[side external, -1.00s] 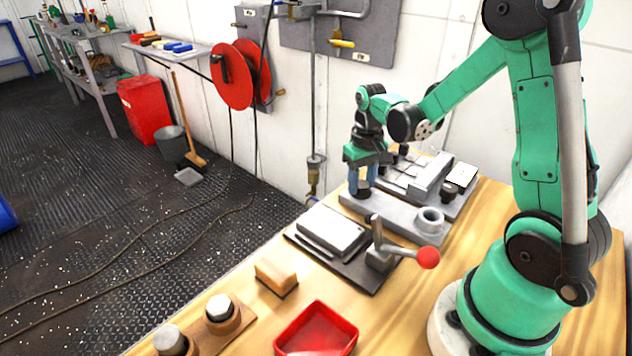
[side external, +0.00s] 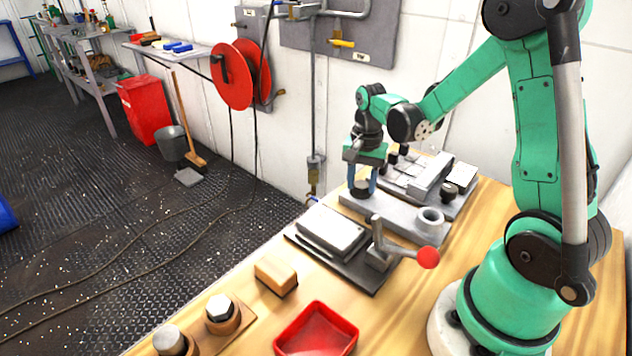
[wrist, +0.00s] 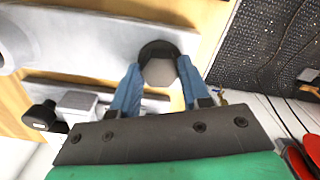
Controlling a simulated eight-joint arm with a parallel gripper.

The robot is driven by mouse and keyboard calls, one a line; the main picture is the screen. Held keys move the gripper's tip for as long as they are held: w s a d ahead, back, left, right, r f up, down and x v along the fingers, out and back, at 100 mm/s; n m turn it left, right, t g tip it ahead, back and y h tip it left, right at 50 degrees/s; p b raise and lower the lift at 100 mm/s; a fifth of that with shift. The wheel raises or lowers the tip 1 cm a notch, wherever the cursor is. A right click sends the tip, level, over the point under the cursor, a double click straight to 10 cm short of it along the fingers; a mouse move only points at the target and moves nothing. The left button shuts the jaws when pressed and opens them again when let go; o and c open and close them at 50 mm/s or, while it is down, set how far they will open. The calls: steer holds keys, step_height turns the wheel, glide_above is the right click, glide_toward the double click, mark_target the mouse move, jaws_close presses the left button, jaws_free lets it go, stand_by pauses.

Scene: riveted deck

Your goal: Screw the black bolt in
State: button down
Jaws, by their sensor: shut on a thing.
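The black bolt (side external: 361,188) stands at the left end of a grey plate (side external: 395,216), on the wooden bench. My gripper (side external: 362,184) points down over it, with its blue fingers shut on the bolt from two sides. In the wrist view, the fingers (wrist: 158,80) flank the bolt (wrist: 157,48), which shows a dark rim and a paler grey round face. The bolt's lower part and its thread are hidden, so its depth in the plate cannot be told.
A raised grey ring (side external: 430,219) sits at the plate's right end. A clamp with a red-knobbed lever (side external: 428,257) stands in front. A fixture with grey blocks (side external: 432,176) lies behind. A red tray (side external: 317,330) and wooden block (side external: 276,276) are nearer.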

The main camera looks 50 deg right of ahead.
mark_target(362, 184)
steer(key=shift+m, duration=0.5)
steer(key=shift+c, duration=2.1)
jaws_free()
steer(key=shift+r, duration=0.1)
steer(key=shift+r, duration=2.75)
